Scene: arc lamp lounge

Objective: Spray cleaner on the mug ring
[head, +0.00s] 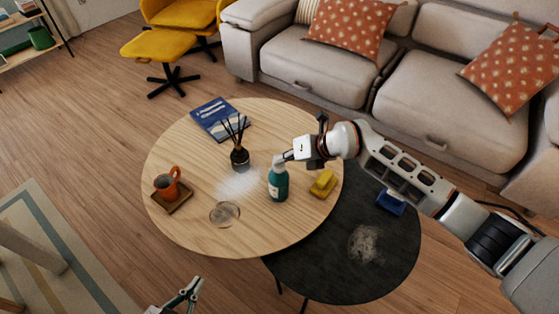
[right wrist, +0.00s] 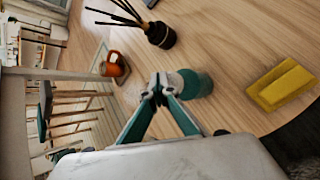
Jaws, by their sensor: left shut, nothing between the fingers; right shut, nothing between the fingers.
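A teal spray bottle (head: 279,184) with a pale top stands upright on the round wooden table. My right gripper (head: 286,156) is shut and empty at the bottle's top; I cannot tell whether it touches. In the right wrist view its closed fingertips (right wrist: 158,92) cover part of the bottle (right wrist: 197,84). The mug ring (head: 225,214) is a round mark on the wood, left of and nearer than the bottle. A whitish hazy patch (head: 238,184) shows left of the bottle, behind the ring. My left gripper (head: 190,292) is shut and empty, low in front of the table.
An orange mug (head: 167,187) stands on a wooden coaster (head: 180,201). A reed diffuser (head: 240,160), blue book (head: 219,118) and yellow sponge (head: 323,184) are also on the table. A lower black table (head: 325,270) holds a blue item (head: 390,203) and a pale smudge (head: 365,243).

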